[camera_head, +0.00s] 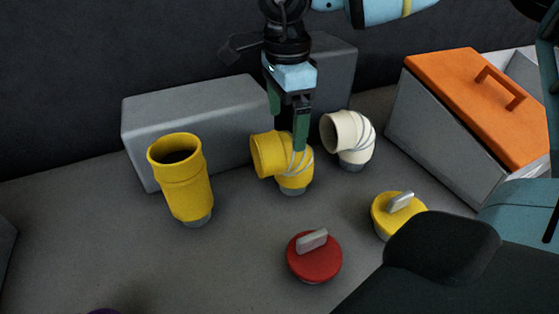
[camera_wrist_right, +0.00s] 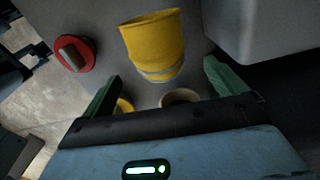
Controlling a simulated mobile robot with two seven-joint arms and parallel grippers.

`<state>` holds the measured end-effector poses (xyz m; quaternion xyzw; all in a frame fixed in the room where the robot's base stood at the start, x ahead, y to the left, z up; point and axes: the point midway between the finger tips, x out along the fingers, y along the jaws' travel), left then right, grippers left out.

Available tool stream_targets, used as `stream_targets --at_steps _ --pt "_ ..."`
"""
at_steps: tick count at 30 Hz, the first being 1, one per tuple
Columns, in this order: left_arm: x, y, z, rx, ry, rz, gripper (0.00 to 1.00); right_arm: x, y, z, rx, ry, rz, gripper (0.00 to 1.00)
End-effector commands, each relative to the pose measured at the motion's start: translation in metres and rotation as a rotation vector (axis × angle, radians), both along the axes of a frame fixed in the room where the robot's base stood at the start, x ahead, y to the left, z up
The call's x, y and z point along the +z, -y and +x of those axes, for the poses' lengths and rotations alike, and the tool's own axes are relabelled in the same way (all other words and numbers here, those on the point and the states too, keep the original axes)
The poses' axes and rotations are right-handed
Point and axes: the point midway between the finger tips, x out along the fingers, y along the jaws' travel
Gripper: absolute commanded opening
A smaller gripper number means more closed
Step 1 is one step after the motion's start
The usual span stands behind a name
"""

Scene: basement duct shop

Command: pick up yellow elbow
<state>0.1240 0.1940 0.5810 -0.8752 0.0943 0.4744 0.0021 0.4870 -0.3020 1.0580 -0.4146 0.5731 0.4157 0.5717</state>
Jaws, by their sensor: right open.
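The yellow elbow (camera_head: 267,153) stands on the grey surface in the middle of the head view, its round mouth facing left and pale bands around its bend. My right gripper (camera_head: 287,124) is open and points down over it. One green finger covers part of the elbow's bend; I cannot tell if it touches. In the right wrist view the yellow elbow (camera_wrist_right: 154,42) appears ahead of the open gap of the right gripper (camera_wrist_right: 162,90), with nothing held. My left gripper is not in view.
A white elbow (camera_head: 343,131) stands close on the right. A straight yellow duct (camera_head: 185,185) stands left. A red cap (camera_head: 315,262) and a yellow cap (camera_head: 390,214) lie in front. Grey blocks (camera_head: 190,122) stand behind; an orange-lidded box (camera_head: 440,85) is at right.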

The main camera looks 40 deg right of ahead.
Motion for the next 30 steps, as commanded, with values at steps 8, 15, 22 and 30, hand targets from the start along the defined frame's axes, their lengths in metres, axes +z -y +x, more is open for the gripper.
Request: stream_targets --at_steps 8,15,22,30 --pt "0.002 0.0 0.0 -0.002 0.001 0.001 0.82 -0.023 0.0 -0.001 0.0 -0.001 -0.001 0.96" --pt "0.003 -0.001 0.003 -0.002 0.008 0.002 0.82 -0.032 0.001 -0.001 0.0 -0.003 0.001 0.96" --pt "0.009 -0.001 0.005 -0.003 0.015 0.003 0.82 -0.062 0.002 -0.002 0.001 -0.003 0.0 0.96" --pt "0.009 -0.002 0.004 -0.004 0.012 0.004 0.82 -0.077 0.002 -0.001 -0.001 0.001 0.0 0.96"
